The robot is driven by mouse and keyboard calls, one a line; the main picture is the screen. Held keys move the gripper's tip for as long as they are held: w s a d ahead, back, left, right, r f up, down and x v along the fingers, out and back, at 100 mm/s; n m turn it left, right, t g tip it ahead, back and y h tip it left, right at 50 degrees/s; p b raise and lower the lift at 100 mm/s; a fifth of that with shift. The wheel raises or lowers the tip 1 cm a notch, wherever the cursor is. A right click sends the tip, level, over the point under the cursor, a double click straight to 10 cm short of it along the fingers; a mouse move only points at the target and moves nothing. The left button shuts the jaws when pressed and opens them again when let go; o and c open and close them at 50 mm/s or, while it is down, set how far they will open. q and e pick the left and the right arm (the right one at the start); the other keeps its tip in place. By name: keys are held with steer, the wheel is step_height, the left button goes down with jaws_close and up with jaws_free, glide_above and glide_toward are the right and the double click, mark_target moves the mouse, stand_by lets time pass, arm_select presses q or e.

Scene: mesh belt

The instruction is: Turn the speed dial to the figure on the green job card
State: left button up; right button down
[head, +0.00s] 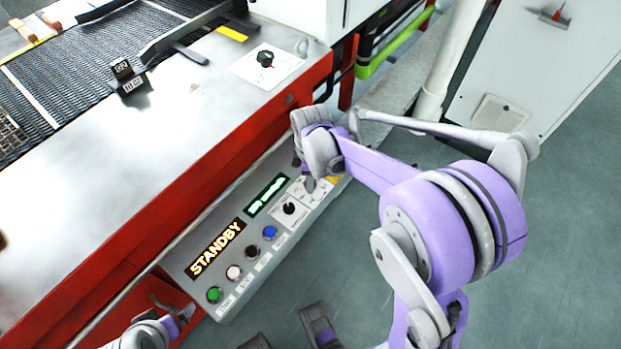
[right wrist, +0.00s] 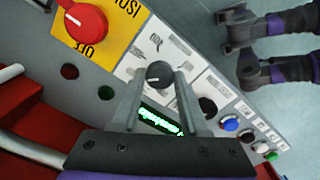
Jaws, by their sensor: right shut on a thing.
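My right gripper (head: 309,184) reaches down to the grey control panel (head: 240,291) from above. In the right wrist view its two fingers (right wrist: 158,95) are shut on a round black dial (right wrist: 158,75), one on each side. The dial has a pale pointer mark; its printed scale is too small to read. A second black knob (head: 289,208) sits beside it and also shows in the right wrist view (right wrist: 208,106). I cannot make out a green job card. My left gripper (head: 178,322) is at the lower left, partly cut off, its jaws unclear.
The panel carries an amber STANDBY display (head: 216,249), a green-lit display (head: 267,195) and several push buttons, including a blue one (head: 270,232). A red switch (right wrist: 85,22) on a yellow plate is close to the gripper.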

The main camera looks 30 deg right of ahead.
steer(key=shift+m, duration=0.4)
steer(key=m, duration=0.3)
steer(key=shift+m, duration=0.3)
steer(key=m, duration=0.4)
steer(key=shift+m, duration=0.3)
steer(key=m, duration=0.4)
steer(key=shift+m, duration=2.4)
steer(key=shift+c, duration=2.1)
jaws_free()
